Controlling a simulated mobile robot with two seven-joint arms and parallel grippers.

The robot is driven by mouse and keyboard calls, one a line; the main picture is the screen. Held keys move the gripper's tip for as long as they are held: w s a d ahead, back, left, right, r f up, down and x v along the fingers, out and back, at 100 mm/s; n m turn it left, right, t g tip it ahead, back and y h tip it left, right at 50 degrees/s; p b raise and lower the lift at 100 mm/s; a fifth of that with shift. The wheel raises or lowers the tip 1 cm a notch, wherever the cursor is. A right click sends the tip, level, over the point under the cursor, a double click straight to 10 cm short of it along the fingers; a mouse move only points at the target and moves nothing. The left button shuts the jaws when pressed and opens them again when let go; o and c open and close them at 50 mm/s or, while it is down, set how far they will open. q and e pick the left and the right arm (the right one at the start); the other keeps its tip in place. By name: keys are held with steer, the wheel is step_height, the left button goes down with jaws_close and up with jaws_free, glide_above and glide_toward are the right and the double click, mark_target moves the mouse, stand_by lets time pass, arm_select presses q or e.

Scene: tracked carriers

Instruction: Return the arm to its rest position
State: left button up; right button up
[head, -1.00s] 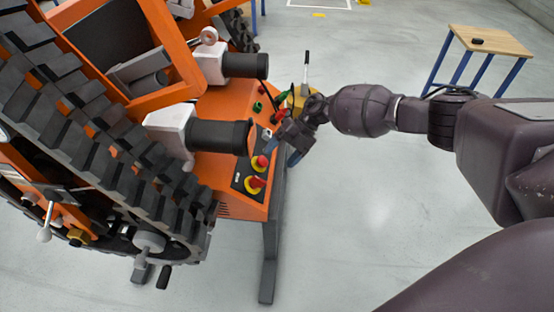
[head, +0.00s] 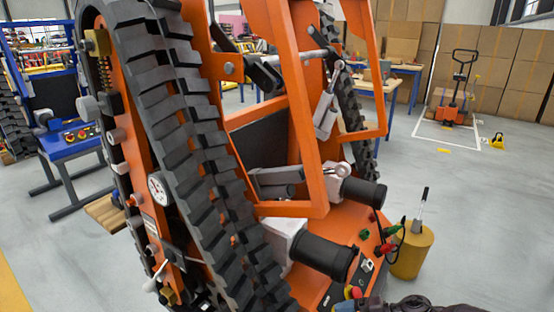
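Only a small part of my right arm shows in the head view, at the bottom edge right of centre. A bluish tip of its gripper (head: 371,304) is beside the red and yellow button on the orange carrier's control panel. The rest of the gripper is cut off by the frame, so I cannot tell whether it is open, or whether it touches the panel. My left arm and gripper are not in view.
The orange tracked carrier (head: 308,130) with its black track (head: 185,125) fills the middle. A yellow cylinder (head: 411,252) with an upright lever stands right of its panel. A blue stand (head: 72,150) is at left.

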steer(key=s+a+r+m+t+h+p, duration=0.1)
steer(key=s+a+r+m+t+p, duration=0.15)
steer(key=s+m+t, duration=0.3)
steer(key=s+a+r+m+t+p, duration=0.1)
steer(key=s+a+r+m+t, duration=0.15)
steer(key=s+m+t, duration=0.35)
arm_select(q)
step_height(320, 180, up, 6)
steer(key=p, duration=0.4)
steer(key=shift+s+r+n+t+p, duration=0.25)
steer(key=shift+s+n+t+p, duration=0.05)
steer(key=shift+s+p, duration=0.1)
arm_select(e)
steer(key=s+d+r+m+g+h, duration=0.1)
steer(key=s+d+m+h, duration=0.5)
steer(key=s+d+m, duration=0.1)
steer(key=s+d+r+m+g+h, duration=0.1)
steer(key=s+d+m+h, duration=0.5)
steer(key=s, duration=0.6)
steer(key=d+m, duration=0.1)
steer(key=m, duration=0.1)
steer(key=shift+s+d+m+g, duration=0.2)
steer(key=shift+d+m+g, duration=0.15)
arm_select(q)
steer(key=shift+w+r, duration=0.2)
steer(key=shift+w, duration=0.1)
arm_select(e)
steer(key=shift+f, duration=0.1)
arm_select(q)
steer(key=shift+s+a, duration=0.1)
